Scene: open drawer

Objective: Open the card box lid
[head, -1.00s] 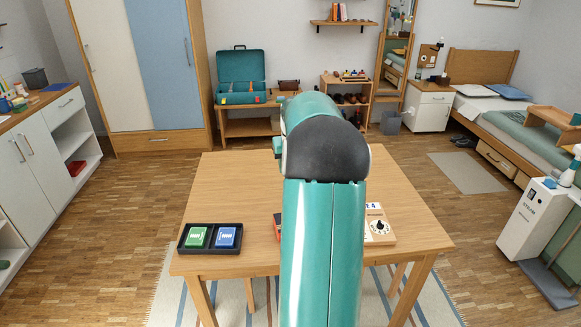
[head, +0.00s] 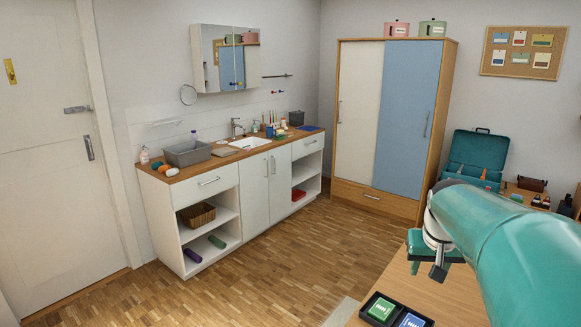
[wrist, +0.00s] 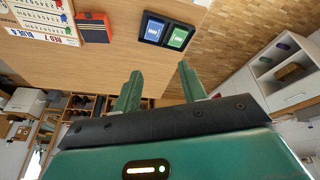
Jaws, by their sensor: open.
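My gripper (wrist: 160,72) is open and empty in the wrist view, its two green fingers apart over the wooden table (wrist: 120,62). It partly shows in the head view (head: 438,268), above the table. A dark tray (wrist: 141,28) holds a blue card pack (wrist: 154,31) and a green card pack (wrist: 178,38); it lies beyond the fingertips, apart from them. The tray also shows in the head view (head: 372,323), cut by the lower edge. A black and red box (wrist: 94,27) lies beside the tray. I cannot tell which is the card box; no raised lid is visible.
A board with printed lettering (wrist: 42,28) lies on the table past the black and red box. A counter (head: 228,165), a wardrobe (head: 385,125) and an open teal case (head: 474,160) stand around the room. Floor between counter and table is clear.

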